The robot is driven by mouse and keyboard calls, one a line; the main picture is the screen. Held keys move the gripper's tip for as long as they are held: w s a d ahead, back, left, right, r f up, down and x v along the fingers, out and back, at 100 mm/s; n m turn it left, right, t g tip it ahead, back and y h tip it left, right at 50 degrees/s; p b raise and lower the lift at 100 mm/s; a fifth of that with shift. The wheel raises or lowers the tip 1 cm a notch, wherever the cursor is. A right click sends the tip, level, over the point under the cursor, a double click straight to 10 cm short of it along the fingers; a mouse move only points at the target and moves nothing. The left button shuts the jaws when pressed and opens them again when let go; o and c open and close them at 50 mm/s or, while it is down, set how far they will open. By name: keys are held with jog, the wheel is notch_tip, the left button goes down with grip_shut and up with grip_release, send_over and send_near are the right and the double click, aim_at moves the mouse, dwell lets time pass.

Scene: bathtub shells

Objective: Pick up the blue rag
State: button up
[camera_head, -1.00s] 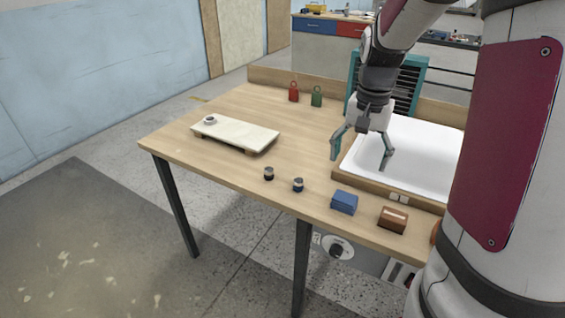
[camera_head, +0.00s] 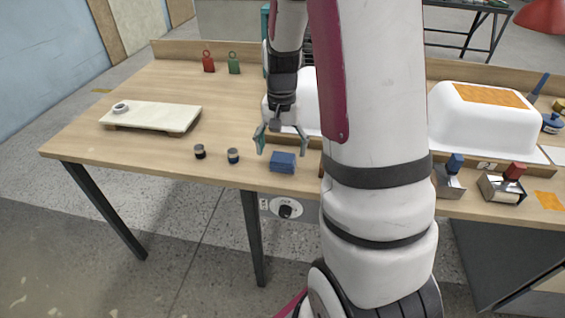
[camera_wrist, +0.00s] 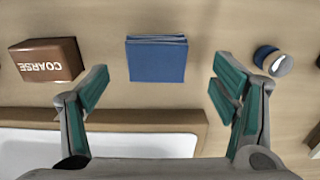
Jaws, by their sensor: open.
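The blue rag (camera_head: 283,162) is a folded, block-like stack near the front edge of the wooden table. In the wrist view the rag (camera_wrist: 157,59) lies on the table, ahead of and between the spread fingers, with visible layers along its far edge. My gripper (camera_head: 282,144) is open and empty, above the table just behind the rag. Its teal fingertips (camera_wrist: 160,84) stand wide on either side of the rag and do not touch it.
A brown block marked COARSE (camera_wrist: 46,60) lies left of the rag in the wrist view, and a small blue-capped jar (camera_wrist: 271,60) lies right. A pale board (camera_head: 152,117) stands at the table's left.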

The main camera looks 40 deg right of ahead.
aim_at(283, 157)
jog(key=f, duration=0.4)
jog(key=shift+s+d, duration=0.1)
jog(key=shift+s, duration=0.1)
jog(key=c, duration=1.2)
jog(key=shift+r, duration=0.1)
jog(key=shift+r, duration=0.65)
notch_tip(283, 157, up, 2)
jog(key=shift+r, duration=0.25)
jog(key=s, duration=1)
jog(key=s+d+r+p, duration=0.1)
jog(key=s, duration=0.5)
